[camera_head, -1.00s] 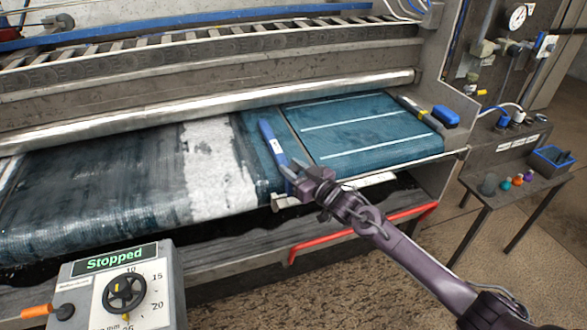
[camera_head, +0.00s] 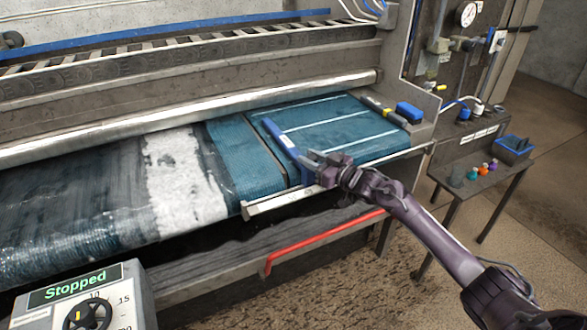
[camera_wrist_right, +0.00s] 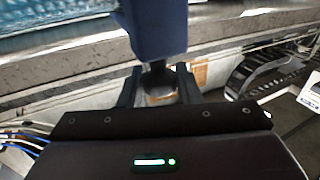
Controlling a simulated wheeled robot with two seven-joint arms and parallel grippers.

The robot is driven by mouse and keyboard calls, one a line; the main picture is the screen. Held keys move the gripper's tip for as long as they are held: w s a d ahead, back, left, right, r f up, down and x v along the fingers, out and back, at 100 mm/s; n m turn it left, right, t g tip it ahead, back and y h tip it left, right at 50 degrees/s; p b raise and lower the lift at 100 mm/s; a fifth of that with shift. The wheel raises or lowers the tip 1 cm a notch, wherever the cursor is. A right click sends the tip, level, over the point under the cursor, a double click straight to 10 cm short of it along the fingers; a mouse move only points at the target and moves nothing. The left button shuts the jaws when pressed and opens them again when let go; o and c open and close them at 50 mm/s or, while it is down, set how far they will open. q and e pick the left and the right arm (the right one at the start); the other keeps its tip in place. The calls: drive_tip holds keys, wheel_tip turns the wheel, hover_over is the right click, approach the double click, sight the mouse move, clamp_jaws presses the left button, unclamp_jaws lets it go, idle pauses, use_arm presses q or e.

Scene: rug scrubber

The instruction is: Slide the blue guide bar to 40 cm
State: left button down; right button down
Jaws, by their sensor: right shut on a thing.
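The blue guide bar (camera_head: 285,142) lies across the teal bed, on the panel with white lines, just right of the dark seam. My right gripper (camera_head: 316,163) is at the bar's near end, shut on it. In the right wrist view the blue guide bar (camera_wrist_right: 157,28) fills the top middle, with a dark stem below it between the fingers of my right gripper (camera_wrist_right: 158,85). A pale rail (camera_head: 280,202) with small marks runs along the front edge; its figures are too small to read. My left gripper is out of view.
A control box with a dial (camera_head: 88,315) reads "Stopped" at the lower left. A red bar (camera_head: 320,242) runs below the front edge. A blue-topped block (camera_head: 410,112) sits at the bed's right end. A small table (camera_head: 490,178) with coloured knobs stands at the right.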

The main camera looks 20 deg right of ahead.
drive_tip(key=shift+d, duration=0.6)
drive_tip(key=c, duration=1.1)
unclamp_jaws()
drive_tip(key=shift+s+d+f, duration=0.15)
drive_tip(key=shift+s, duration=0.25)
drive_tip(key=v, duration=0.7)
drive_tip(key=shift+b, duration=0.35)
